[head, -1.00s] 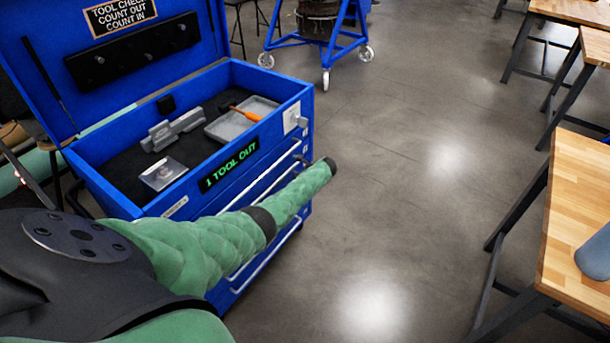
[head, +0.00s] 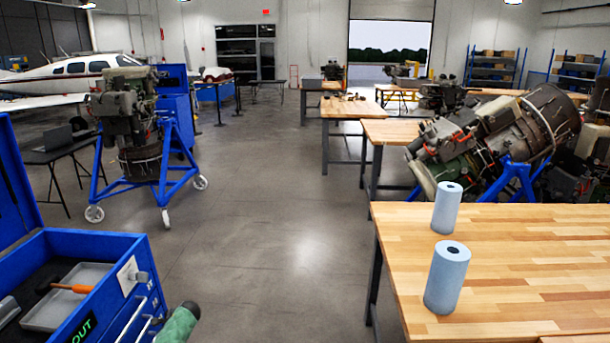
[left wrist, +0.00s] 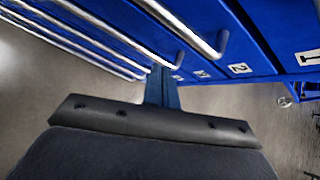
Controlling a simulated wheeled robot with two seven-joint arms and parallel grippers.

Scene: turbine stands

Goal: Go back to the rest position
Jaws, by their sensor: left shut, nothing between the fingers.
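My left gripper (left wrist: 161,75) shows in the left wrist view with its fingers together and nothing between them. It is close to the blue tool cabinet's drawer fronts and metal handles, and I cannot tell whether it touches them. In the head view only the green-sleeved end of my left arm (head: 180,324) shows at the bottom edge, beside the cabinet (head: 150,262). The gripper itself is not clear there. My right gripper is in neither view.
A grey tray (head: 42,322) with an orange-handled tool (head: 72,288) lies in the open cabinet top. A wooden table (head: 540,245) with two blue rolls stands right. An engine on a blue stand (head: 180,180) is at left. The floor between is clear.

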